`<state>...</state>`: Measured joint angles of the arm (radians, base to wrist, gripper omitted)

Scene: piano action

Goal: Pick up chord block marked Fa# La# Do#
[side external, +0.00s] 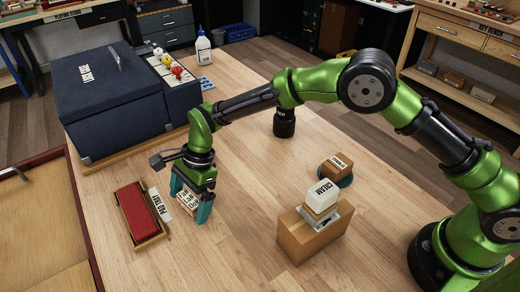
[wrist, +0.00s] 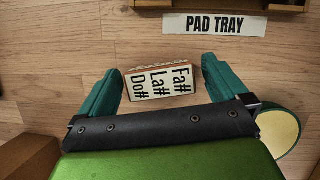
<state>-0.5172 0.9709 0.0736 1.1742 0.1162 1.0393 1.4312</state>
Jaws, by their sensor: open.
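The chord block (wrist: 158,83) marked Fa# La# Do# is a wooden block with a white lettered face. In the wrist view it lies between the two teal fingers of my gripper (wrist: 161,85), with a gap to each finger. In the side external view the block (side external: 188,200) shows between the fingers of my gripper (side external: 189,207), low at the table. My gripper is open and around the block. The block's far side is hidden by the fingers in the side external view.
The pad tray (side external: 139,213) with a red pad stands just left of my gripper, its label (wrist: 200,23) beside it. A dark blue box (side external: 110,100) stands behind. A cardboard box (side external: 312,236) with a cream block (side external: 321,194) is at right. The table between is clear.

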